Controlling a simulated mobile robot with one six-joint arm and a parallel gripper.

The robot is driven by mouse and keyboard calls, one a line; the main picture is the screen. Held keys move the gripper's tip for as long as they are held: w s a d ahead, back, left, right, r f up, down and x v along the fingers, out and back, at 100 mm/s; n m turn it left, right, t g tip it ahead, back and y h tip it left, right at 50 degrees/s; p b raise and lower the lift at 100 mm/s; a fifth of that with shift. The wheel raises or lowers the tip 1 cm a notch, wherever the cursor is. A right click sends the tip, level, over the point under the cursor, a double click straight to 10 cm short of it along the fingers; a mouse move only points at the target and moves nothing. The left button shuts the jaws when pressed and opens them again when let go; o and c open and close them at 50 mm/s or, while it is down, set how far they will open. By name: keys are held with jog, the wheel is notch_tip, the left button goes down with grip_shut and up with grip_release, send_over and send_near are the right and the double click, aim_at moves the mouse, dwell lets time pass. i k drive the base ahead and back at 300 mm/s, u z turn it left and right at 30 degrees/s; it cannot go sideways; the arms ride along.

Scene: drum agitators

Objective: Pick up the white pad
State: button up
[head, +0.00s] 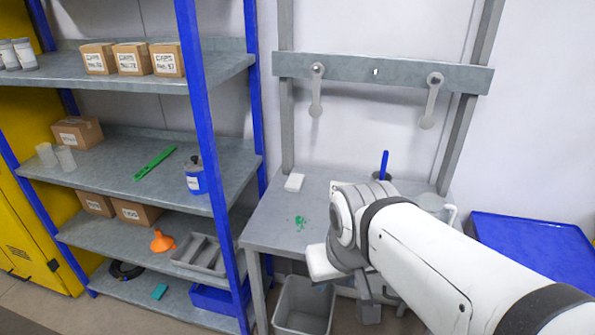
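A small white pad (294,182) lies flat on the grey workbench (262,232), near its back left corner. My gripper (332,264) is at the bench's front edge, lower and to the right of the pad and clearly apart from it. The arm comes in from the lower right and covers much of the bench's right side. The fingertips do not show clearly, so I cannot tell whether the gripper is open or shut.
Green bits (300,222) lie on the bench between pad and gripper. A blue upright handle (384,164) stands behind my arm. Two grey paddles (317,90) (432,100) hang from the rail above. A grey bin (303,306) stands below. A loaded shelf (215,200) is on the left.

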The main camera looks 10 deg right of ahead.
aim_at(295, 183)
jog(key=z, duration=0.05)
jog(key=i, duration=1)
jog(key=z, duration=0.1)
